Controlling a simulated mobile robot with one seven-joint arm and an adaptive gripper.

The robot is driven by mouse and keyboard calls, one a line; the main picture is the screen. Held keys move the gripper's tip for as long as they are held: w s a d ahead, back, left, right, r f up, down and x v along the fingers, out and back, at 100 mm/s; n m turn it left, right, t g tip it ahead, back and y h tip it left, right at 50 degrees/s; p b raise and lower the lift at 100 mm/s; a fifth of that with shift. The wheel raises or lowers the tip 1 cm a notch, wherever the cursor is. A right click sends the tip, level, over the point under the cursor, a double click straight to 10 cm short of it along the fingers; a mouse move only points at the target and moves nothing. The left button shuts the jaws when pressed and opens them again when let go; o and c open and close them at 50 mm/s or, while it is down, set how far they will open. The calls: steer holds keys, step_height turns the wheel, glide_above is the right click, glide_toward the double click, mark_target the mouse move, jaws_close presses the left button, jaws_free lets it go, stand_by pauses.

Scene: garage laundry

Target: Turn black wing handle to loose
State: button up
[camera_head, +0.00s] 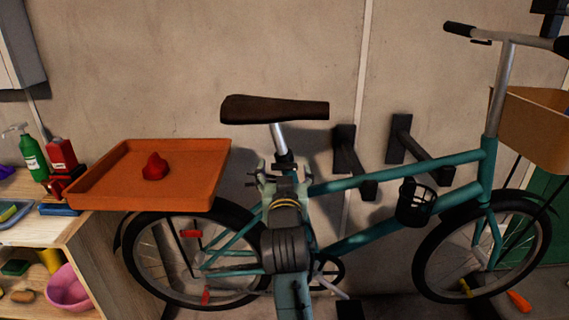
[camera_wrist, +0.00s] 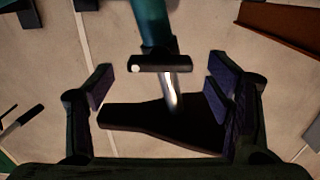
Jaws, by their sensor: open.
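A black wing handle (camera_wrist: 160,63) sits across the bike's seat clamp, with a pale round end at its left in the wrist view. In the head view a dark clamp part (camera_head: 284,160) shows below the silver seat post (camera_head: 278,136); the gripper partly hides that area. My gripper (camera_wrist: 160,88) is open, one finger on each side of the post and handle, with gaps to both. In the head view my gripper (camera_head: 281,172) is below the saddle. Whether the fingertips reach the handle's depth is unclear.
The dark saddle (camera_head: 274,110) is just above the gripper. An orange tray (camera_head: 95,187) with a red item (camera_head: 155,167) is at the left. The teal frame (camera_head: 380,235) runs right, before black wall brackets (camera_head: 405,140). A shelf holds bottles (camera_head: 32,157) at far left.

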steer(key=shift+w, duration=0.45)
steer(key=c, duration=1.2)
steer(key=shift+o, duration=0.2)
